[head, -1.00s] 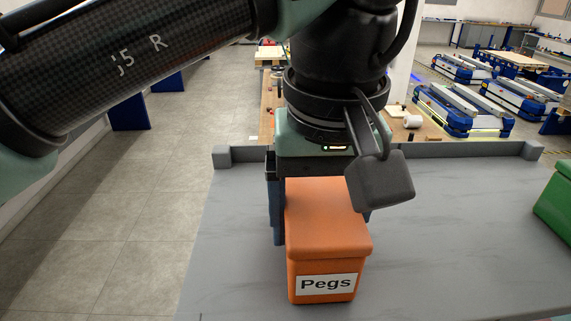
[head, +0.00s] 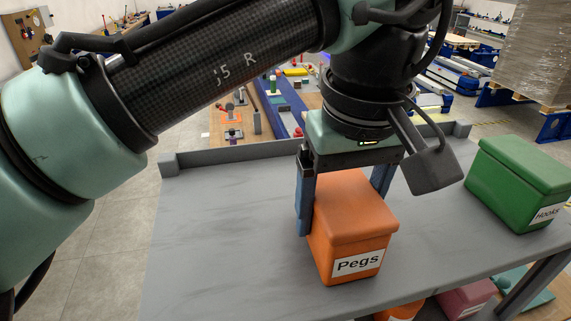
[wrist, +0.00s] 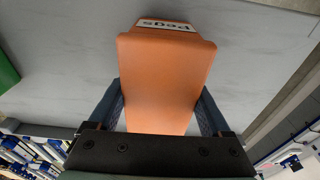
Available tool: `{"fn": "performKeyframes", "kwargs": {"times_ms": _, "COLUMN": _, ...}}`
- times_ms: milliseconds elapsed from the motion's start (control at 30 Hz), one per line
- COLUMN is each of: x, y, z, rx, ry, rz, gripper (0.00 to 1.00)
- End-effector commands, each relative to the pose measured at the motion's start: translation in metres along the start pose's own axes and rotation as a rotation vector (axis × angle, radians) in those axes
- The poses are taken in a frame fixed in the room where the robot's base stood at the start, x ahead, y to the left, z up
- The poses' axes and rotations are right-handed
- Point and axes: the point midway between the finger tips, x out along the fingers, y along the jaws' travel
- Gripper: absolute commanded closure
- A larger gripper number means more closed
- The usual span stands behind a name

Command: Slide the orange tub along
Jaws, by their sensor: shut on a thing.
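The orange tub (head: 352,232) with a white "Pegs" label stands upright on the grey cart top (head: 230,215). My gripper (head: 340,205) reaches down over the tub from behind, with one blue finger on its left side and the other on its right. The jaws are shut on it. In the wrist view the orange tub (wrist: 165,75) fills the middle between both fingers, with its label at the top edge. The right finger is partly hidden behind the tub in the head view.
A green tub (head: 520,180) labelled "Hooks" stands on the same top at the right. A raised lip (head: 230,156) runs along the far edge. The grey surface left of the orange tub is clear. Other tubs show below the near edge.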

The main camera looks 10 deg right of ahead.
Motion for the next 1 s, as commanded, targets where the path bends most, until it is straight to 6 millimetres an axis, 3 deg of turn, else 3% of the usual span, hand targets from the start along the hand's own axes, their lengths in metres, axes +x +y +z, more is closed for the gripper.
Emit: {"fn": "performKeyframes", "kwargs": {"times_ms": 1000, "x": -0.002, "y": 0.083, "z": 0.0, "rx": 0.001, "ry": 0.0, "rz": 0.002, "gripper": 0.95}}
